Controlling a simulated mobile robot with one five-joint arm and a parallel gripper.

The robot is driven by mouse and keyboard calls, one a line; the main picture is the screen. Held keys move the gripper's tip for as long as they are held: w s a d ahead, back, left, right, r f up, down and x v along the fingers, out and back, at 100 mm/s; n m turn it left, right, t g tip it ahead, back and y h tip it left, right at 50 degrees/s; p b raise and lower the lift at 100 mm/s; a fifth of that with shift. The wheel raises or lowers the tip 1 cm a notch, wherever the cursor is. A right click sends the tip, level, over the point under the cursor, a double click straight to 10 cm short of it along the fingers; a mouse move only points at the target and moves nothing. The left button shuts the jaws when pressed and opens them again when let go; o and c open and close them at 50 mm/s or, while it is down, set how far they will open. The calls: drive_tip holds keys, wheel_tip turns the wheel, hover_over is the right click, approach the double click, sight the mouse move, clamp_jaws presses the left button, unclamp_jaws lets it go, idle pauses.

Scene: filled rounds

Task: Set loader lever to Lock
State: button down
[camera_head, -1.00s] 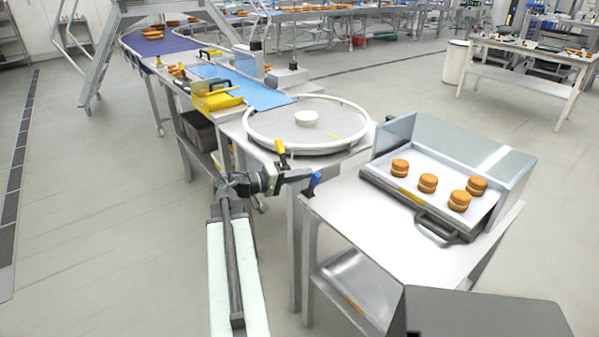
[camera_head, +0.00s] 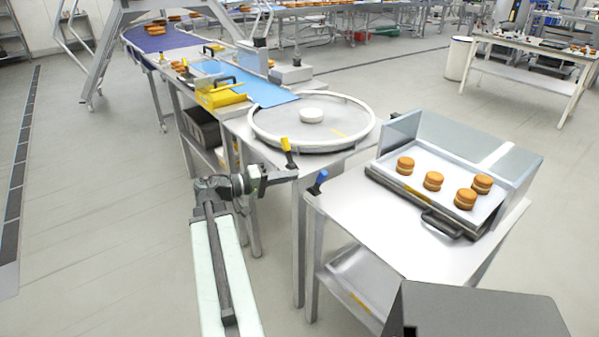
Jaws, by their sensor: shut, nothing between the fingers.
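A lever with a yellow handle (camera_head: 287,148) stands at the front edge of the round turntable's table, tilted a little to the left. A lever with a blue handle (camera_head: 319,179) stands at the near left corner of the tray table, its top leaning to the right. I cannot read any Lock marking or tell which of them is the loader lever. My gripper (camera_head: 293,175) is shut and empty. In the picture it lies just below the yellow handle and left of the blue one, apart from the blue one. Whether it touches the yellow lever is unclear.
On the right table (camera_head: 362,225), a guarded tray (camera_head: 437,160) holds several filled rounds (camera_head: 433,181). A grey box (camera_head: 480,314) is at the bottom right. Floor at left is clear.

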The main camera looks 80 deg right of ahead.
drive_tip(key=v, duration=0.2)
drive_tip(key=shift+w+a, duration=0.1)
drive_tip(key=shift+w, duration=0.2)
drive_tip(key=shift+w, duration=0.1)
